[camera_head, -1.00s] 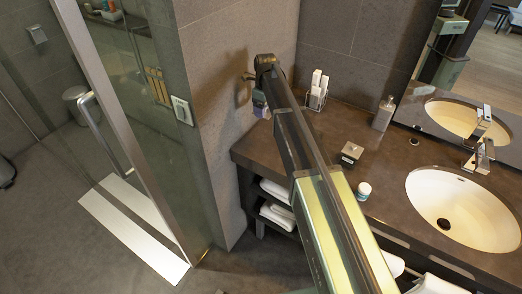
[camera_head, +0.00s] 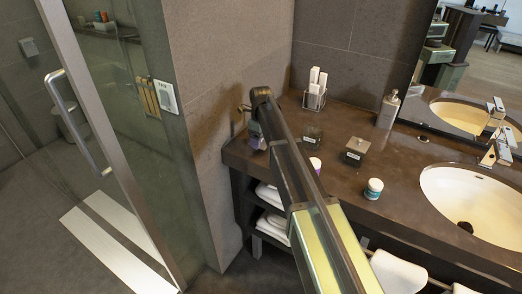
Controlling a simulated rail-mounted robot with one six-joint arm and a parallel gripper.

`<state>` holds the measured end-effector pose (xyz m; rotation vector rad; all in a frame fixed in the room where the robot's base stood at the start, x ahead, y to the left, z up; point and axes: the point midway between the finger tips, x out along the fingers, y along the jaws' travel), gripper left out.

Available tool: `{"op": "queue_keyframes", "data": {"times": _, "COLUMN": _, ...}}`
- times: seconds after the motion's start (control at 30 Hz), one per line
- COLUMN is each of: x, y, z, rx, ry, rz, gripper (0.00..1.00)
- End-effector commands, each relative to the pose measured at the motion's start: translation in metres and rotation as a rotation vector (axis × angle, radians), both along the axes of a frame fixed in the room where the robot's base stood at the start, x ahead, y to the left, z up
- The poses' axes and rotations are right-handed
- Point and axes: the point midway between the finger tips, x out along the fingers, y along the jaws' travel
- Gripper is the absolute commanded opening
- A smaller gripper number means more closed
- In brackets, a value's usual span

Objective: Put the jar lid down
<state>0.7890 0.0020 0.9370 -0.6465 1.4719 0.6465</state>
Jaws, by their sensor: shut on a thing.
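My gripper (camera_head: 257,138) is at the far end of my arm, beside the wall corner and over the left end of the dark vanity counter. It is small and partly hidden by my arm. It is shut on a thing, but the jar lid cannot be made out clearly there. A square glass jar (camera_head: 312,133) stands on the counter just right of my arm. Another square jar (camera_head: 355,150) with a dark lid and a label stands further right.
A small teal jar with a white lid (camera_head: 374,189) and a purple-and-white one (camera_head: 315,164) stand near the front edge. Bare counter (camera_head: 340,175) lies between the jars.

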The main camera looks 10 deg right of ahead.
Motion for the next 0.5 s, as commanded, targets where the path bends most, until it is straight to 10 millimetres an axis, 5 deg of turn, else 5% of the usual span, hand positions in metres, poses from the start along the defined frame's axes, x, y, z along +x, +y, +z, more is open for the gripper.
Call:
{"op": "queue_keyframes", "data": {"times": 0.07, "x": 0.0001, "y": 0.0001, "z": -0.0272, "rx": 0.0, "ry": 0.0, "rz": 0.0, "gripper": 0.52}}
{"op": "queue_keyframes", "data": {"times": 0.47, "x": 0.0001, "y": 0.0001, "z": -0.0285, "rx": 0.0, "ry": 0.0, "rz": 0.0, "gripper": 0.52}}
{"op": "queue_keyframes", "data": {"times": 0.5, "x": 0.0002, "y": 0.0, "z": -0.0265, "rx": 0.0, "ry": 0.0, "rz": 0.0, "gripper": 0.82}}
